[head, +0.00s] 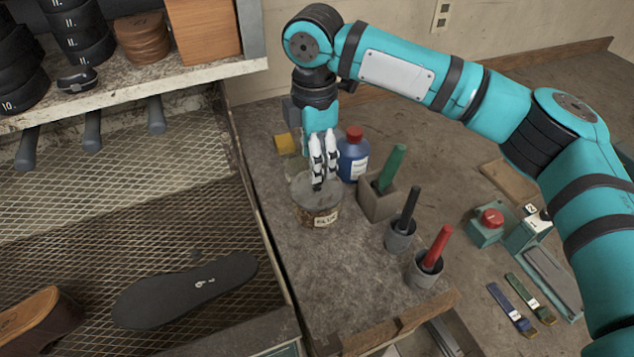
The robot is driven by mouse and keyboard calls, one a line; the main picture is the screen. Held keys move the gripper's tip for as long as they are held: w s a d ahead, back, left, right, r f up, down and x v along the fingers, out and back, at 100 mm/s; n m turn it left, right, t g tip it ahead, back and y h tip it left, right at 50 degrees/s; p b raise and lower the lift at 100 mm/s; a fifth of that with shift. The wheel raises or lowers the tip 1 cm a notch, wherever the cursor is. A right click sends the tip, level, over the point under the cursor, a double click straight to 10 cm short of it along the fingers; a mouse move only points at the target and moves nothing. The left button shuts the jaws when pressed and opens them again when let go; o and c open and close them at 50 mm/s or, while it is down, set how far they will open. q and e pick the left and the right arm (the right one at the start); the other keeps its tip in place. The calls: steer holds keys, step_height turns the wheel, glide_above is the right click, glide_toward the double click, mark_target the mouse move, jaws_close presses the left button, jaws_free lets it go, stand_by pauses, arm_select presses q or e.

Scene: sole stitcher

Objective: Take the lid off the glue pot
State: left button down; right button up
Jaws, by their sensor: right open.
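The glue pot (322,219) stands on the bench in the middle of the head view, with a paper label on its front. Its round grey lid (302,189) sits on top, with a small dark knob at its centre. My right gripper (318,181) points down right over the lid, with its fingertips at the knob. The fingers are open, and they partly hide the knob, so I cannot tell whether they touch it. My left gripper is not in view.
A blue bottle with a red cap (353,158) stands close behind the pot. Holders with a green (391,168), a black (408,208) and a red handle (437,247) stand to the right. A mesh rack with a black sole (185,290) lies left. A red button (491,218) is at right.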

mark_target(317, 184)
steer(key=f, duration=0.2)
steer(key=f+p, duration=0.1)
steer(key=f, duration=0.2)
steer(key=shift+s+d, duration=0.1)
steer(key=shift+d, duration=0.1)
steer(key=shift+c, duration=0.4)
jaws_close()
